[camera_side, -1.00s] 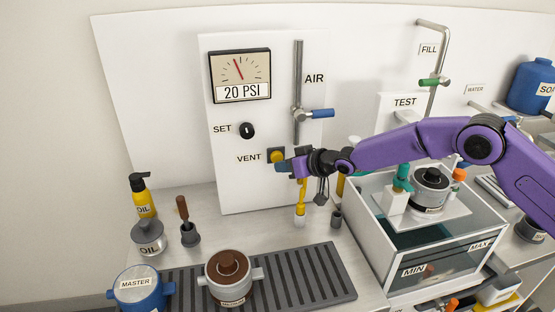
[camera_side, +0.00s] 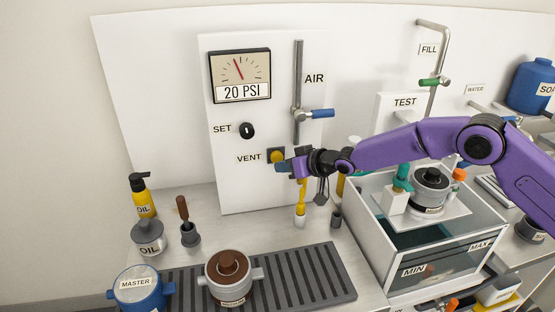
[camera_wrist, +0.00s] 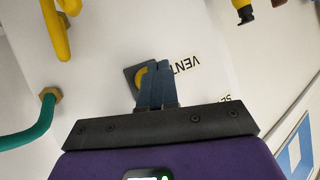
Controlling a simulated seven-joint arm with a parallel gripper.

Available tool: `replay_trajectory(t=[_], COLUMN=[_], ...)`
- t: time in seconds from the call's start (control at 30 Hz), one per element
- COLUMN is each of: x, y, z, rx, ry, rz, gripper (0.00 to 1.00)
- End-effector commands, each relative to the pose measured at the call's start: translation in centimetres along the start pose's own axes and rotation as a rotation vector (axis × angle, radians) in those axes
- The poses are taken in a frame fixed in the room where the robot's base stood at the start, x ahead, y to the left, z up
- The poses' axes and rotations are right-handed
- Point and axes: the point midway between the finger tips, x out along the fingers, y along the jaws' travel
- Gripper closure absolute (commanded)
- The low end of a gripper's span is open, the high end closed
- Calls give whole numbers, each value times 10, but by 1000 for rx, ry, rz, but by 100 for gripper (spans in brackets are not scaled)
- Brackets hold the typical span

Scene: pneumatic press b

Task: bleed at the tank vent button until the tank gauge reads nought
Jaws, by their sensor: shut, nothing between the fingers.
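The yellow vent button (camera_side: 277,156) sits on its dark square plate on the white panel, right of the VENT label (camera_side: 249,158). In the wrist view, part of the yellow button (camera_wrist: 141,77) shows behind the fingers. My gripper (camera_side: 281,167) is shut and empty, its fingertips at the lower edge of the button. In the wrist view, the shut fingers of my gripper (camera_wrist: 155,66) overlap the button. I cannot tell whether they touch or press it. The gauge (camera_side: 240,75) shows 20 PSI, its needle left of upright.
The SET knob (camera_side: 247,131) is above left of the button. The AIR pipe with its blue lever (camera_side: 322,113) is above right. The glass-sided tank (camera_side: 440,245) is on the right. Bench space (camera_side: 245,232) lies below the panel.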

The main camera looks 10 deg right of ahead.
Motion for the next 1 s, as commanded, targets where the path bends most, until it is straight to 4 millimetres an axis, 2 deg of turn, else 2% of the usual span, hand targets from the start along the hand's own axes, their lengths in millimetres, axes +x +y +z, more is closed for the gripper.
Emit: replay_trajectory(t=[1.0], x=[6], y=[4], z=[-5], rx=[0], ry=[0], rz=[0], gripper=[100])
